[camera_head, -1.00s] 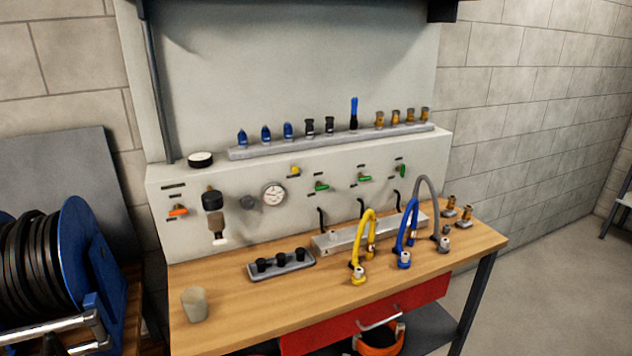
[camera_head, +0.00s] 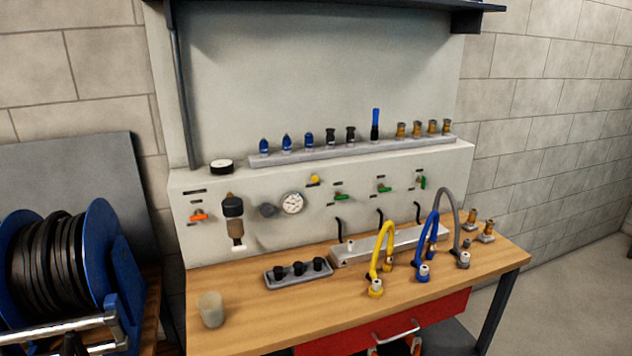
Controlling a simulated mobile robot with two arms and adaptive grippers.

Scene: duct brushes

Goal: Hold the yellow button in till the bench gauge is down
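The yellow button (camera_head: 315,180) is a small round knob on the upper part of the grey bench panel. The bench gauge (camera_head: 292,203) is a round white dial with a dark rim, just below and left of the button. Its needle is too small to read. Nothing touches the button. Neither my left nor my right gripper shows in the view.
Yellow (camera_head: 376,262), blue (camera_head: 429,238) and grey (camera_head: 451,214) hoses arch over the bench's right side. A cup (camera_head: 211,309) stands front left. A hose reel (camera_head: 60,260) stands left.

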